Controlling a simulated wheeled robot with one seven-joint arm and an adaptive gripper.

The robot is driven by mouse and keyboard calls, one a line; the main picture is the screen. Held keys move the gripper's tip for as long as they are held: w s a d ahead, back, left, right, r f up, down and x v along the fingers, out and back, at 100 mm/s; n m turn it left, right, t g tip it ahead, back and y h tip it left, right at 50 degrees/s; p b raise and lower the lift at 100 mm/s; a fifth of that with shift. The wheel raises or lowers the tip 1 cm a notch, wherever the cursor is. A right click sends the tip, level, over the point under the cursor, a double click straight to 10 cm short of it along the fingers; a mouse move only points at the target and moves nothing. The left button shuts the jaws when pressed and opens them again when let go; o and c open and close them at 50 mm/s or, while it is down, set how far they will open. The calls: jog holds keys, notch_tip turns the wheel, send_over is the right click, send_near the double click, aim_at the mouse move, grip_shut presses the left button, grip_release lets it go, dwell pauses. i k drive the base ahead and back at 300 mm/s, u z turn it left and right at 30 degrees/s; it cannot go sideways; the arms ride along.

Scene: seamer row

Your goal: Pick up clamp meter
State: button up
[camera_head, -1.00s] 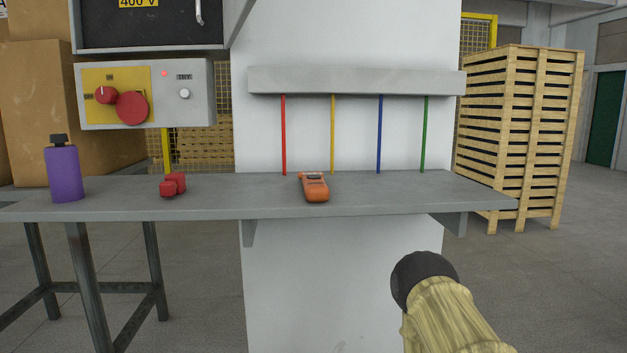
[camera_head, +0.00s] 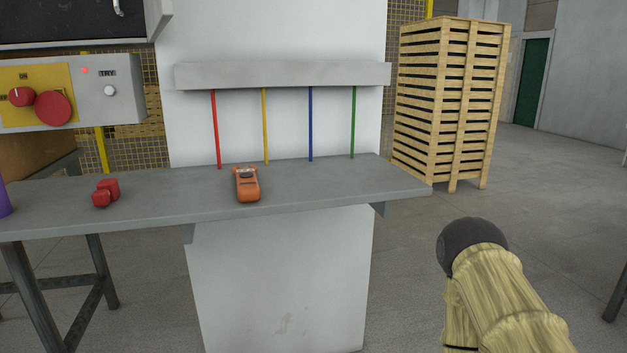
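The clamp meter (camera_head: 247,184) is orange with a dark part near its far end. It lies on the grey bench top (camera_head: 330,187), left of the middle of the head view, below the coloured wires. Part of my own arm shows at the lower right, apart from the bench and the meter. My gripper's fingers do not show.
A red object (camera_head: 105,193) and a purple bottle (camera_head: 4,200), cut by the left edge, stand on the bench. Red, yellow, blue and green wires hang behind the meter from a grey bar (camera_head: 285,74). Stacked pallets (camera_head: 445,105) stand right of the bench. The bench around the meter is clear.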

aim_at(248, 187)
jog(key=z, duration=1.05)
jog(key=k, duration=0.85)
jog(key=u, duration=1.6)
